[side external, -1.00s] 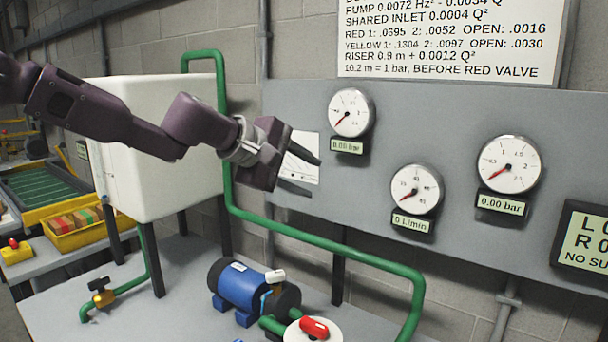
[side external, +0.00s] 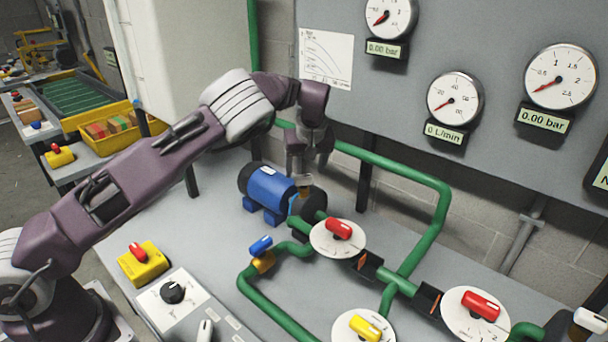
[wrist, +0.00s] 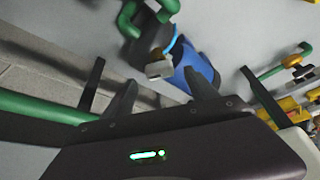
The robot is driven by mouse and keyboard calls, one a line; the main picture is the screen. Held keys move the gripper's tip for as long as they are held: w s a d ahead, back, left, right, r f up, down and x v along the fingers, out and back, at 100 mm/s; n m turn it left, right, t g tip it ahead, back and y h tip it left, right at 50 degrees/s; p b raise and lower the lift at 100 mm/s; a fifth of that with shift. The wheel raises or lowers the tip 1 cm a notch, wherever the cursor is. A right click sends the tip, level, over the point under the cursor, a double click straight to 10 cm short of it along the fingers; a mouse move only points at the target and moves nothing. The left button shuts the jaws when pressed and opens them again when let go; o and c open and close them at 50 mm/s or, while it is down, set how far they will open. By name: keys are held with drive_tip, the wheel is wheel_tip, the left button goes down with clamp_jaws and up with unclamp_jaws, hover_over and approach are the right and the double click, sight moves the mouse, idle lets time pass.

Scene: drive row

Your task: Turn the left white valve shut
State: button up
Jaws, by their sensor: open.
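The left white valve has a small pale handle (wrist: 157,69) at the end of the blue pump (wrist: 195,70) in the wrist view. My gripper (wrist: 165,74) is open there, with the handle between its spread fingers in the picture. I cannot tell whether the fingers are level with the handle or above it. In the side external view my gripper (side external: 308,168) points down just above the dark end of the pump (side external: 268,188). It mostly hides the valve there. Nothing is held.
Green pipes (side external: 440,205) run beside and behind the pump. A red-handled valve (side external: 338,229) and a blue-handled valve (side external: 260,247) stand close in front. Another white handle (side external: 590,320) is at the far right. The gauge panel (side external: 400,100) stands behind.

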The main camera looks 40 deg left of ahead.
sight(303, 176)
drive_tip(key=x, duration=0.3)
drive_tip(key=shift+w+a+f, duration=0.1)
drive_tip(key=shift+f, duration=0.25)
drive_tip(key=shift+c, duration=0.2)
drive_tip(key=c, duration=1.3)
drive_tip(key=shift+m, duration=0.4)
drive_tip(key=m+h, duration=0.1)
drive_tip(key=m, duration=0.1)
drive_tip(key=m+t+h, duration=0.1)
drive_tip(key=m, duration=0.1)
drive_tip(key=shift+a+m, duration=0.15)
drive_tip(key=shift+m, duration=0.25)
drive_tip(key=shift+m+t+h, duration=0.4)
drive_tip(key=shift+m+h, duration=0.5)
drive_tip(key=shift+m, duration=1.6)
